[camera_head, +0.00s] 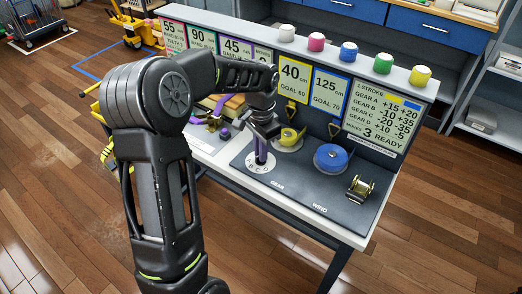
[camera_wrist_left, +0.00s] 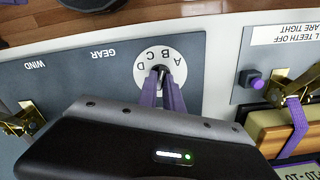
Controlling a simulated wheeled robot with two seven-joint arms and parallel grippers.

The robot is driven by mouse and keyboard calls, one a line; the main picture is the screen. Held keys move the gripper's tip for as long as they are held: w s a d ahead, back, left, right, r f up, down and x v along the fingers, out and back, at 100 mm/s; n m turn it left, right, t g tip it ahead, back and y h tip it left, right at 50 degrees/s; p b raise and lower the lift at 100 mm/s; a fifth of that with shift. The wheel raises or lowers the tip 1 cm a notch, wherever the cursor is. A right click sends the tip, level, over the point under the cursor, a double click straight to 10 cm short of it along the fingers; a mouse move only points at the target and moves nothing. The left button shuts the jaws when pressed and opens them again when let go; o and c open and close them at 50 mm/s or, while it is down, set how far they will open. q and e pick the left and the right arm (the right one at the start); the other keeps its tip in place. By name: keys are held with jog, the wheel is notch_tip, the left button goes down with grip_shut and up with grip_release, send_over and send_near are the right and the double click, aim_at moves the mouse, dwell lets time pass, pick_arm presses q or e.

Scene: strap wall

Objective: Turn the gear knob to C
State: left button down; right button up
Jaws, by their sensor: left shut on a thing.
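The gear dial is a white disc (camera_head: 259,171) lettered A, B, C, D on the dark panel. It also shows, upside down, in the left wrist view (camera_wrist_left: 180,76). My left gripper (camera_head: 261,155) points down over the dial. In the left wrist view its purple fingers (camera_wrist_left: 160,84) are shut on the small dark gear knob (camera_wrist_left: 160,70) at the disc's centre. The fingers hide most of the knob, and I cannot tell which letter it points to. My right gripper is not in view.
A blue spool (camera_head: 331,157), a yellow spool (camera_head: 289,138) and a brass winder (camera_head: 360,187) stand on the panel to the right. A backboard (camera_head: 376,117) with cards rises behind, coloured spools on its top.

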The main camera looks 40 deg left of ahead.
pick_arm(q)
jog(key=shift+n, duration=0.4)
jog(key=n, duration=0.3)
jog(key=shift+b, duration=0.35)
jog(key=shift+n, duration=2.1)
jog(key=shift+a, duration=0.1)
jog(key=c, duration=1.5)
grip_release()
